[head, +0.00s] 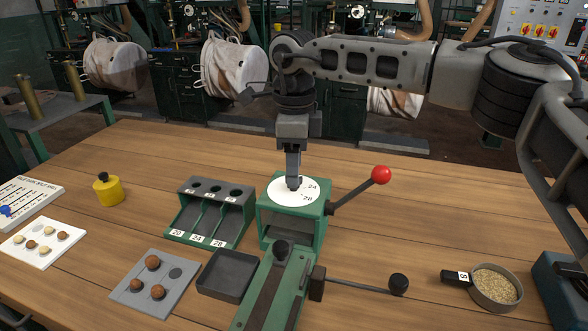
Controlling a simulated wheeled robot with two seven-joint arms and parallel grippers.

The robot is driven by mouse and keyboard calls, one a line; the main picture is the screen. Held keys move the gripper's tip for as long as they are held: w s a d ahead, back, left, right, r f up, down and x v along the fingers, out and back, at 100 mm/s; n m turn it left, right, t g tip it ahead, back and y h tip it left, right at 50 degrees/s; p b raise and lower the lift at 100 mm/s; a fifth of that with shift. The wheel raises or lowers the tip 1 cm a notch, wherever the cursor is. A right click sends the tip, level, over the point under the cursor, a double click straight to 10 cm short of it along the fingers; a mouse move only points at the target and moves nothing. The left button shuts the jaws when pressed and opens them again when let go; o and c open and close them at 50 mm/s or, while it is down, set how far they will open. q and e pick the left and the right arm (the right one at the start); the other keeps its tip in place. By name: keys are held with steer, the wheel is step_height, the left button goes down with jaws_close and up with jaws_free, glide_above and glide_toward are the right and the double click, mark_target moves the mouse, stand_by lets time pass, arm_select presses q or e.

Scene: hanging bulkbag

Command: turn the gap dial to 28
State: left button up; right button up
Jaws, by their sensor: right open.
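The gap dial is a white disc (285,194) on top of a green machine box (318,212) at the middle of the bench. The numbers 24 and 28 show on its right side. My right gripper (294,184) points straight down over the dial's middle, its fingertips at or just above the dial. It hides the dial's centre and any knob or pointer there, so the setting cannot be read. I cannot tell whether the fingers touch it. My left gripper is not in view.
A lever with a red ball (381,175) sticks out right of the box. A green sorting tray (211,212) stands close on the left. A black tray (229,275) and a rod with a black knob (399,284) lie in front. A pan of grain (495,288) sits at right.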

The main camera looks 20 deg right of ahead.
steer(key=shift+f, duration=0.8)
steer(key=c, duration=1)
steer(key=shift+m, duration=0.4)
steer(key=m, duration=0.5)
steer(key=shift+m, duration=0.3)
steer(key=m, duration=0.5)
steer(key=shift+r, duration=0.1)
steer(key=shift+m, duration=0.4)
